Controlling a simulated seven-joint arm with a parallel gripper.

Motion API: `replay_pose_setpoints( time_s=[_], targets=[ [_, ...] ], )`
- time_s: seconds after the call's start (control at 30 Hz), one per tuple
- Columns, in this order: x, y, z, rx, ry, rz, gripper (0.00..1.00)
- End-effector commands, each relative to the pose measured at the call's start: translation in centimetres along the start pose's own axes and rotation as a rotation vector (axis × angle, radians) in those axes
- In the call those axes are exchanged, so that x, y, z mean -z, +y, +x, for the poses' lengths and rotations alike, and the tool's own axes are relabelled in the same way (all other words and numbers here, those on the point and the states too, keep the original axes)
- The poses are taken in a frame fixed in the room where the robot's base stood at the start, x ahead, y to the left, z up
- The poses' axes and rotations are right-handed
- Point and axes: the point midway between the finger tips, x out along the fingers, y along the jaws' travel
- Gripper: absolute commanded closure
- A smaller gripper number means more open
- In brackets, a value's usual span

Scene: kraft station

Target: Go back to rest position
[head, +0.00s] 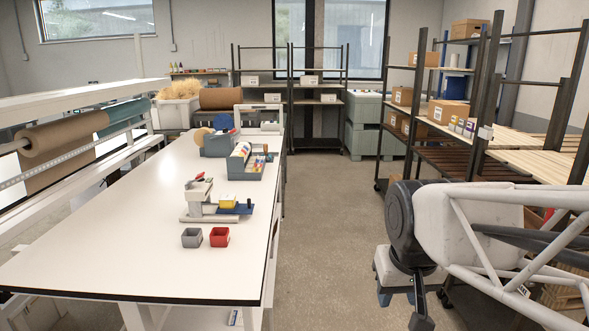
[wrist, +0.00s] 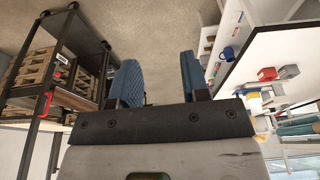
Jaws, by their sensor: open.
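My gripper (wrist: 158,72) shows in the wrist view with its two blue-padded fingers apart and nothing between them. Behind the fingers is open floor, and the room appears upside down or steeply tilted there. In the head view my arm is at the lower right, over the aisle and clear of the white table (head: 120,240).
On the table stand a grey bin (head: 192,238), a red bin (head: 219,237), a small press-like device (head: 198,205) and a grey organizer (head: 243,168). Shelving with boxes (head: 448,112) lines the right, close to my arm. The aisle floor (head: 325,220) is clear.

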Motion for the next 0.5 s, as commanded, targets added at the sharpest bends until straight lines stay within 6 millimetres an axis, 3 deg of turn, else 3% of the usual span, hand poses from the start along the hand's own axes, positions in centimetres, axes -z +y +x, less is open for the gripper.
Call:
replay_pose_setpoints(
  time_s=[0.2, 0.5],
  targets=[
    [-5.4, 0.8, 0.8, -0.004, -0.008, 0.019, 0.58],
    [-8.4, 1.2, 1.6, -0.007, -0.017, 0.030, 0.58]
  ],
)
